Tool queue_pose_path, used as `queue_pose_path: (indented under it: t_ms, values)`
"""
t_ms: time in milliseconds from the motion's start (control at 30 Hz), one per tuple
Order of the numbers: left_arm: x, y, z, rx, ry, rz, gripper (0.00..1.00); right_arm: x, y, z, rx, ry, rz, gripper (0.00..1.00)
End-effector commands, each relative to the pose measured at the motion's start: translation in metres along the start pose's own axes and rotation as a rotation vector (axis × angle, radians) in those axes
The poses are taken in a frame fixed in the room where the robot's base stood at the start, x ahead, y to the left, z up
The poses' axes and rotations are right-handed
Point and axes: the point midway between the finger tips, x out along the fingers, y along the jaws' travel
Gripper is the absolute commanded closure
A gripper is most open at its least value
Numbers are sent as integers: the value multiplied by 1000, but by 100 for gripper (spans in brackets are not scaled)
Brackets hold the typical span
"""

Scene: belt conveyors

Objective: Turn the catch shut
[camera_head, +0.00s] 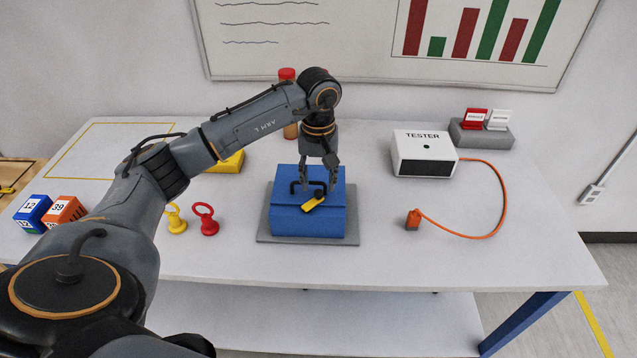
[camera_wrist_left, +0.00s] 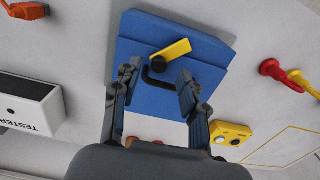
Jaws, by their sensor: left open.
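A blue box (camera_head: 288,220) stands on a grey base plate (camera_head: 264,239) on the white table. The catch, a yellow lever (camera_head: 312,203) on a black pivot, is on the box's front near its top edge, tilted. It also shows in the left wrist view as a yellow lever (camera_wrist_left: 178,48). A black handle (camera_head: 296,187) sits on the lid, partly hidden by my gripper. My left gripper (camera_head: 319,190) points down over the box, open, its fingers apart above the lid near the catch. In the left wrist view the fingers (camera_wrist_left: 152,85) flank the handle, and the lever lies just beyond the tips.
A tester (camera_head: 425,155) with an orange cable and plug (camera_head: 413,219) is right of the box. The table front is clear.

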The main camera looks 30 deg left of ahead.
Motion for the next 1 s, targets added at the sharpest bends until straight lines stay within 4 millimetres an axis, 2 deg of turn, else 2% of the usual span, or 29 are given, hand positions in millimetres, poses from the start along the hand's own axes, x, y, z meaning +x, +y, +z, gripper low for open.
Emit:
queue_pose_path:
  t_ms: [200, 567, 767, 1000]
  values:
    - [24, 0, 0, 1, -1, 0, 57, -7, 4, 0, -2, -1, 5, 81]
    - [28, 0, 0, 0, 1, 0, 57, -8, 5, 0, -1, 0, 5, 81]
    - [28, 0, 0, 0, 1, 0, 98, -8, 5, -1, -1, 1, 5, 81]
    - [31, -1, -2, -43, 2, -1, 100, -1, 4, -1, -1, 2, 5, 81]
